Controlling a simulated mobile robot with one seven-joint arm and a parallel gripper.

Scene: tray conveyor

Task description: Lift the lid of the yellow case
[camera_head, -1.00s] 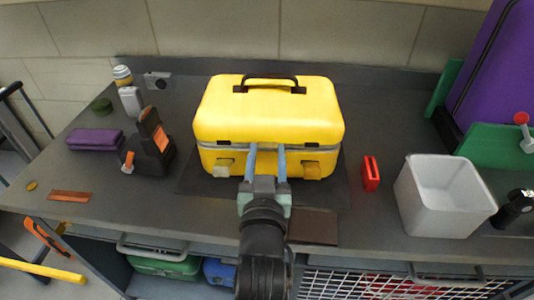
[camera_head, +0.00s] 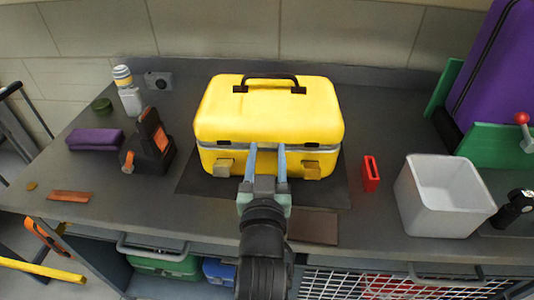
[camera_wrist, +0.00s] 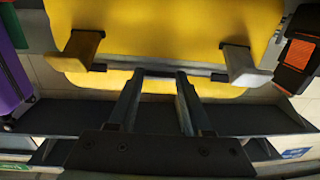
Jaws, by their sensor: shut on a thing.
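The yellow case (camera_head: 225,158) stands on a dark mat on the counter. Its lid (camera_head: 270,115) lies down on the body, with a grey band along the front seam and a dark handle (camera_head: 268,80) on top. Two front latches, left (camera_head: 223,167) and right (camera_head: 312,170), stick out from the body below the seam. My gripper (camera_head: 266,149) is at the middle of the front seam, between the latches, its blue fingers apart but shut on the lid's front edge. The wrist view shows the fingertips (camera_wrist: 160,76) against the case; the exact part held is hard to make out.
A red block (camera_head: 370,174) and a white bin (camera_head: 440,198) stand to the right, with a purple suitcase (camera_head: 500,70) behind. A black holder (camera_head: 150,145) and a purple pouch (camera_head: 95,140) are to the left. Tiled wall is close behind the case.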

